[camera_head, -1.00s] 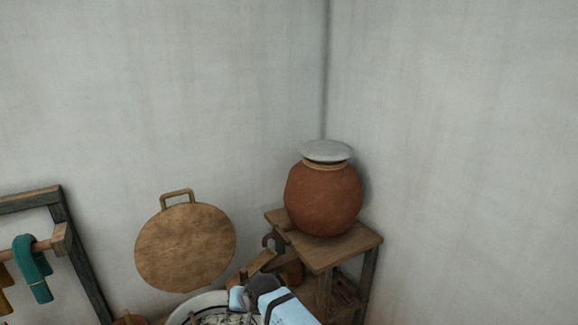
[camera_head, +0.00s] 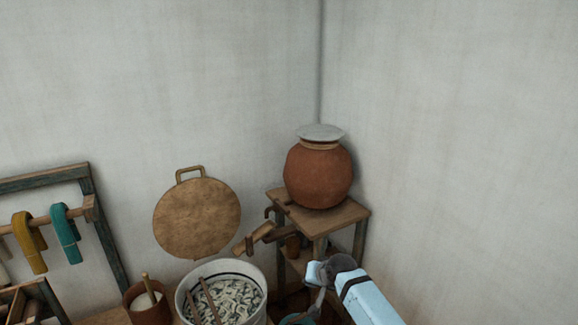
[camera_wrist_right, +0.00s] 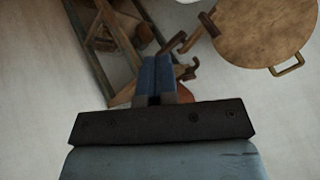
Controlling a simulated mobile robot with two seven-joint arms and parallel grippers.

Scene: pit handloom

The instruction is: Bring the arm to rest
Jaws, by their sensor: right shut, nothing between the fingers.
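My right arm (camera_head: 368,300) comes in from the lower right in the head view, light blue with a grey joint. Its fingers are hard to make out there. In the right wrist view my right gripper (camera_wrist_right: 164,62) is shut, its two blue fingers together with nothing between them. Behind the fingers in that view are the wooden stand (camera_wrist_right: 103,45) and the round wooden board (camera_wrist_right: 262,30); I cannot tell the distance to them. My left gripper is in neither view.
A clay pot (camera_head: 318,178) with a pale lid sits on the small wooden stand (camera_head: 345,214) in the corner. A white bucket (camera_head: 256,312) of pale pieces, a brown pot (camera_head: 150,306) and a rack with coloured cloth strips (camera_head: 66,236) stand left. The right wall is bare.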

